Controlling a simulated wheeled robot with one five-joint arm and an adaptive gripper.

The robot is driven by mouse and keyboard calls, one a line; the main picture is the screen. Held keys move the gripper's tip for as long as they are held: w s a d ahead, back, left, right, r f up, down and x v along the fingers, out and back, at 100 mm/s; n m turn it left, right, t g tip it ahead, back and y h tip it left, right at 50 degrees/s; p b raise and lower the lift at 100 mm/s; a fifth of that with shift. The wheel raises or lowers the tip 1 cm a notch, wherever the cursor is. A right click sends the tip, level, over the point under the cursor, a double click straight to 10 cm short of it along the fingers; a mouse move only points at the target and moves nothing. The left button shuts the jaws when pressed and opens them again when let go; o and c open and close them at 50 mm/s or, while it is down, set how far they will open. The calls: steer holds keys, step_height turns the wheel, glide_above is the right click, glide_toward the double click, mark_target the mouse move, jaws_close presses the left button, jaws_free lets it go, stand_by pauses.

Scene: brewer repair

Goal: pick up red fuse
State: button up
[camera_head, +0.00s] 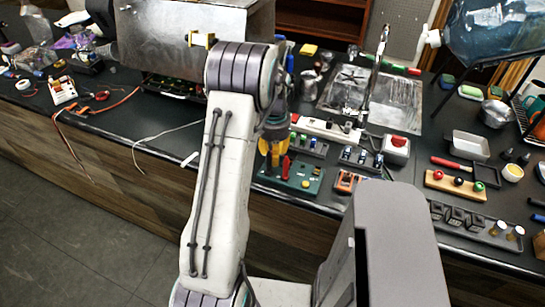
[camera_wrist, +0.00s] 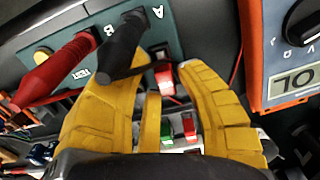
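In the wrist view, my yellow gripper (camera_wrist: 158,76) is open, its two fingers spread over a green board. A small red piece (camera_wrist: 165,82), which may be the red fuse, sits between the fingertips at the board. I cannot tell whether a finger touches it. Another red piece (camera_wrist: 189,126) and a green piece (camera_wrist: 167,133) show deeper between the fingers. The green board (camera_wrist: 185,22) also shows in the head view (camera_head: 309,178), with my gripper (camera_head: 275,160) above it. The red fuse cannot be told apart in the head view.
A red probe (camera_wrist: 55,72) and a black probe (camera_wrist: 122,48) stand on the board at left in the wrist view. An orange-framed meter (camera_wrist: 292,55) is close at right. Behind the board are a power strip (camera_head: 325,128) and a metal sink (camera_head: 392,98).

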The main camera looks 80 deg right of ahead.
steer(key=c, duration=0.5)
jaws_close()
steer(key=shift+r, duration=0.15)
